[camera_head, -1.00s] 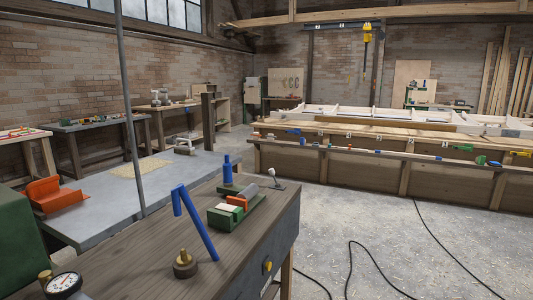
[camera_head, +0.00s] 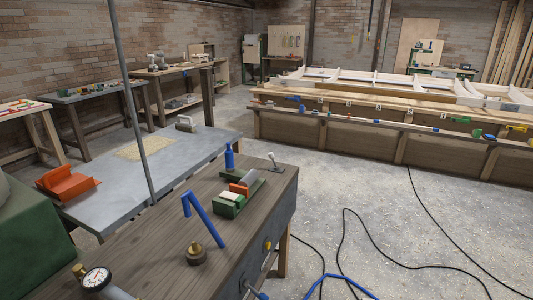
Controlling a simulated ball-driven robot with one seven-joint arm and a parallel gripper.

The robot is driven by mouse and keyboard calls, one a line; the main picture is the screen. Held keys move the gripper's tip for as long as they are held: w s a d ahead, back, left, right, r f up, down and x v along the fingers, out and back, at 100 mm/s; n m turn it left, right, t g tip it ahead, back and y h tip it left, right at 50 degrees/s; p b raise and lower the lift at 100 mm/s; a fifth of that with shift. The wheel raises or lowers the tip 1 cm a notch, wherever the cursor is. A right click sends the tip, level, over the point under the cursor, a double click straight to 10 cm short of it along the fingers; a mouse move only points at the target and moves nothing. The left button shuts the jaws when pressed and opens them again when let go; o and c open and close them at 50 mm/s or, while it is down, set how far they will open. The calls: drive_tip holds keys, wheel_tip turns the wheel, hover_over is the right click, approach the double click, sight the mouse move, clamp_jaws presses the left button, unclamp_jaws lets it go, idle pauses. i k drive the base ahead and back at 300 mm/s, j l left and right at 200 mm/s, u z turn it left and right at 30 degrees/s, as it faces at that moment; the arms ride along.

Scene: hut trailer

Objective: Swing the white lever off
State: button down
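The white lever (camera_head: 273,160) stands at the far right corner of the dark wooden bench (camera_head: 150,245). It is a thin, slightly tilted stem with a pale tip on a small, flat grey base. It is too small to tell its exact setting. My gripper is not in view, and nothing is seen touching the lever.
Near the lever are a green block with orange and grey parts (camera_head: 238,196) and a blue bottle-like piece (camera_head: 229,158). A bent blue bar (camera_head: 205,218), brass knob (camera_head: 196,253) and dial gauge (camera_head: 97,279) are nearer. Dark cables (camera_head: 345,235) cross the floor.

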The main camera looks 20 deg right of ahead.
sight(271, 155)
drive_tip(key=i+l+z, duration=0.15)
drive_tip(key=i+z, duration=0.35)
drive_tip(key=i, duration=0.15)
drive_tip(key=i+j+z, duration=0.1)
drive_tip(key=i+z, duration=0.35)
drive_tip(key=i, duration=0.2)
drive_tip(key=i+z, duration=0.4)
drive_tip(key=i, duration=1.4)
drive_tip(key=i+l+u, duration=0.1)
drive_tip(key=i+u, duration=0.3)
drive_tip(key=i+l+u, duration=0.15)
drive_tip(key=i+u, duration=0.15)
drive_tip(key=u, duration=0.15)
drive_tip(key=i+l+u, duration=0.55)
drive_tip(key=u, duration=0.25)
drive_tip(key=i+l+u, duration=0.2)
drive_tip(key=l+u, duration=0.15)
drive_tip(key=i+l+u, duration=0.15)
drive_tip(key=l+u, duration=0.2)
drive_tip(key=i+l+u, duration=0.1)
drive_tip(key=l+u, duration=0.2)
drive_tip(key=l, duration=0.15)
drive_tip(key=l+u, duration=0.35)
drive_tip(key=i+l, duration=0.05)
drive_tip(key=l, duration=0.05)
